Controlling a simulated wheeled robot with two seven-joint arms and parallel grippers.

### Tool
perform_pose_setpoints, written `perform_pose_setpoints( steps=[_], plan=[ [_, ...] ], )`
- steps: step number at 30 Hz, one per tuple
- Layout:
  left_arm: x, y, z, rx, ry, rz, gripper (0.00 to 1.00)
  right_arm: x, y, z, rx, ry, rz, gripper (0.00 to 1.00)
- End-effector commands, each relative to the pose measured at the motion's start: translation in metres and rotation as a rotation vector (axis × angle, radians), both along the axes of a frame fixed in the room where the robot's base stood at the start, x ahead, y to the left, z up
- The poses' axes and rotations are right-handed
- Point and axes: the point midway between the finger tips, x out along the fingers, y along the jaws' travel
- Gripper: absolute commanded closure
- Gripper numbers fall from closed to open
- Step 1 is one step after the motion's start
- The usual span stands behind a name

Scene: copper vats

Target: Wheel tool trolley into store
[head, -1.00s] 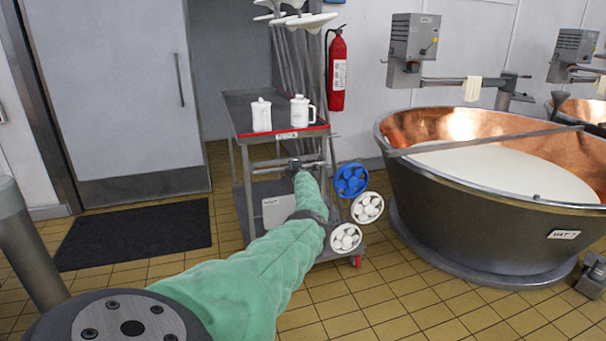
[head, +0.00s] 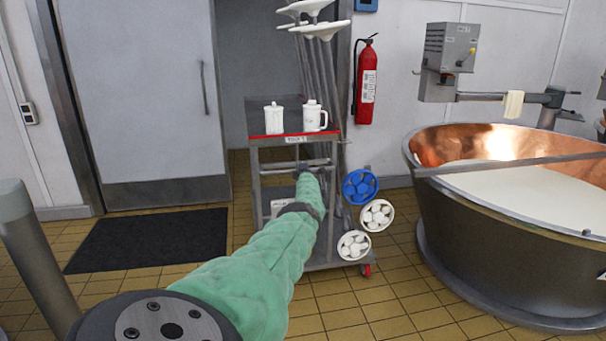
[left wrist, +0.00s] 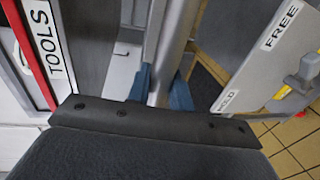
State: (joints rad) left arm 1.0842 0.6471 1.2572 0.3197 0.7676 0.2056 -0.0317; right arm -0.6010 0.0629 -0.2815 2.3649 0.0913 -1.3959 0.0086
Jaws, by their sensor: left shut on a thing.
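The tool trolley (head: 258,172) is a grey metal cart with a red front edge, standing before the dark store opening (head: 238,60). Two white jugs (head: 313,117) stand on its top. Tall white-headed tools (head: 318,30) rise behind them, and round blue and white brush heads (head: 360,186) show at its right side. My left gripper (left wrist: 160,88) is shut on the trolley's metal handle bar (left wrist: 168,50); in the head view my green sleeve mostly hides it. The left wrist view shows a TOOLS label (left wrist: 52,45) and a plate marked FREE and HELD (left wrist: 250,60), its lever nearer FREE.
A grey door panel (head: 140,90) stands left of the opening, with a black mat (head: 150,240) before it. A fire extinguisher (head: 367,82) hangs on the wall to the right. A large copper vat (head: 480,230) fills the right. A grey post (head: 35,255) stands at left.

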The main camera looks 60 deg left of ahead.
Motion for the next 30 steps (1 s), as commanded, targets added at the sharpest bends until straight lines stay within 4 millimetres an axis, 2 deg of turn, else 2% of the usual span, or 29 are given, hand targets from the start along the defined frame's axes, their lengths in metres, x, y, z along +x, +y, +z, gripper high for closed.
perform_pose_setpoints(
  steps=[7, 16, 17, 19, 30],
  plan=[
    [-0.0020, 0.0021, -0.0023, -0.002, 0.001, -0.001, 1.00, -0.0069, -0.0003, -0.0056, -0.001, 0.012, 0.003, 0.64],
    [-0.0018, 0.0021, -0.0020, -0.001, 0.000, -0.001, 1.00, -0.0033, -0.0003, -0.0003, 0.001, 0.001, 0.003, 0.64],
    [-0.0018, 0.0021, -0.0020, -0.001, 0.000, -0.001, 0.73, -0.0027, -0.0003, 0.0003, 0.001, -0.001, 0.002, 0.64],
    [-0.0017, 0.0021, -0.0018, -0.001, 0.000, -0.001, 0.59, -0.0013, -0.0004, 0.0015, 0.001, -0.004, 0.002, 0.64],
    [-0.0013, 0.0008, 0.0006, -0.001, -0.001, -0.001, 0.58, -0.0011, -0.0012, 0.0041, -0.002, 0.003, 0.000, 0.64]
  ],
)
